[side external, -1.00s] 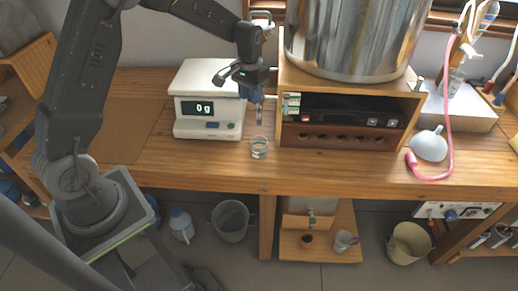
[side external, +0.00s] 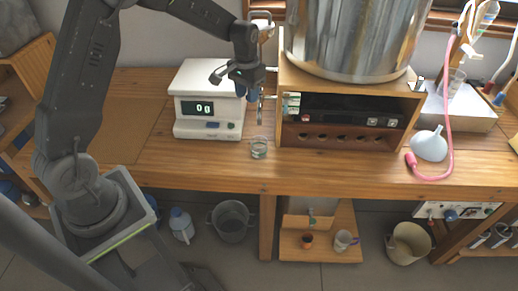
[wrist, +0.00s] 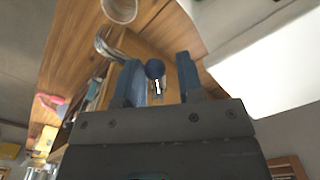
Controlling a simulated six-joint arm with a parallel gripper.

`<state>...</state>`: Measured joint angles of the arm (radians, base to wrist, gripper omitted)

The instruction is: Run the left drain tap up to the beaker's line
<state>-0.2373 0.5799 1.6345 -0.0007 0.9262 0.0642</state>
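The small clear beaker (side external: 259,148) stands upright on the bench below the left drain tap (side external: 260,108), at the front left corner of the wooden distiller stand. Its line and exact liquid level are too small to read. A round cup-like rim, probably the beaker (wrist: 120,8), shows at the top of the wrist view. My gripper (side external: 247,92) is at the tap, above the beaker. In the wrist view my gripper (wrist: 160,75) is open, with a dark blue tap knob (wrist: 155,69) between its fingers. The knob is close to the left finger, with a gap to the right; contact is unclear.
A white scale (side external: 208,125) reading 0 g stands just left of the tap. The steel vessel (side external: 355,35) sits on the wooden stand (side external: 345,137) to the right. A funnel (side external: 428,145) and pink hose (side external: 450,120) lie further right. The bench front is mostly clear.

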